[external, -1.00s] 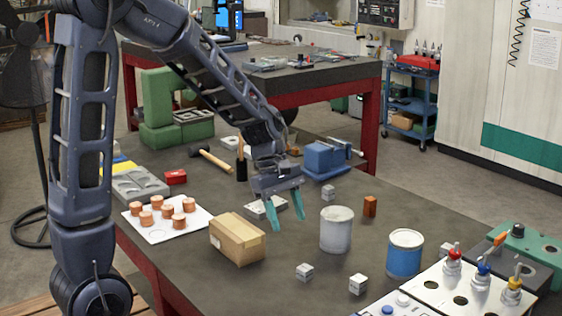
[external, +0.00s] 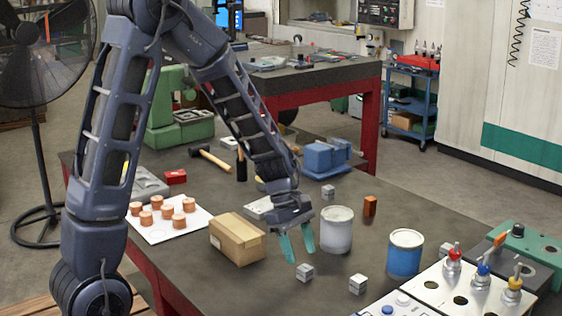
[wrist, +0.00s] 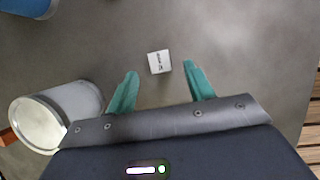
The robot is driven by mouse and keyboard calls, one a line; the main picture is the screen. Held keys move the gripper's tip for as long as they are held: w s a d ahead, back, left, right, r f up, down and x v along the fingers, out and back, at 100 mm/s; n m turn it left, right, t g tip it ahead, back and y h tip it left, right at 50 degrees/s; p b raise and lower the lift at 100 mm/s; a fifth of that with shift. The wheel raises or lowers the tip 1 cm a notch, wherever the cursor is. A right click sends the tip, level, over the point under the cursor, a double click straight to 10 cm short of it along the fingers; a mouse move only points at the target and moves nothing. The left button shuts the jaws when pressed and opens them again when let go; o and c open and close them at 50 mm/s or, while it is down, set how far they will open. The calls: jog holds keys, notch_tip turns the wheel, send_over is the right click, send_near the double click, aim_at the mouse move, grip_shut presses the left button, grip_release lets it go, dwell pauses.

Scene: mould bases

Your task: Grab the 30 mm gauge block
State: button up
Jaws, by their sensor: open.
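Several small pale metal blocks with dark markings lie on the dark bench. One block (external: 305,272) is just below and in front of my gripper (external: 298,252), which is open and empty with teal fingers pointing down. In the wrist view a block (wrist: 159,62) sits in line with the gap between the two fingertips (wrist: 160,72), slightly beyond them. Its printed size is too small to read. I cannot tell which is the 30 mm one.
A white-grey can (external: 337,232) stands close right of my gripper, and a cardboard box (external: 238,240) close left. A blue can (external: 404,254) and a panel with knobs (external: 432,290) are to the right. Copper cylinders on a white sheet (external: 158,236) lie at left.

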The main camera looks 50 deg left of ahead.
aim_at(304, 267)
jog(key=shift+x, duration=2.3)
jog(key=shift+a, duration=0.1)
grip_shut()
